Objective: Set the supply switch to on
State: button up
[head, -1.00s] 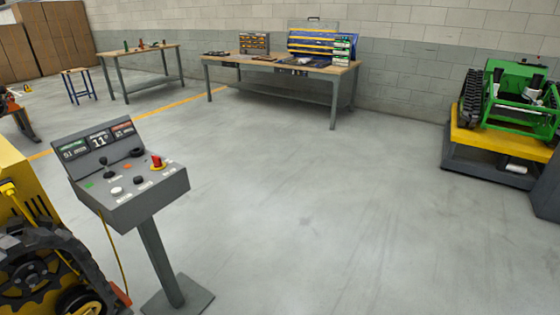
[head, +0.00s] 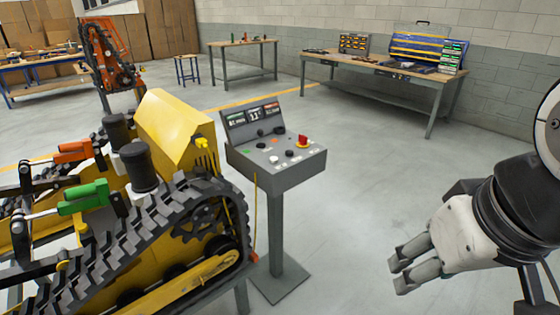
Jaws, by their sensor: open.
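A grey control console (head: 283,178) stands on a post just left of the middle in the head view.
A yellow tracked carrier (head: 178,135) with black tracks and green and orange levers stands close on the console's left. A workbench (head: 435,87) with tool cases is at the back right, another bench (head: 243,45) and a stool (head: 187,69) behind. The floor right of the console is clear.

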aim_at(303, 139)
jog(key=u, duration=0.25)
jog(key=i+z, duration=0.2)
jog(key=i, duration=1.4)
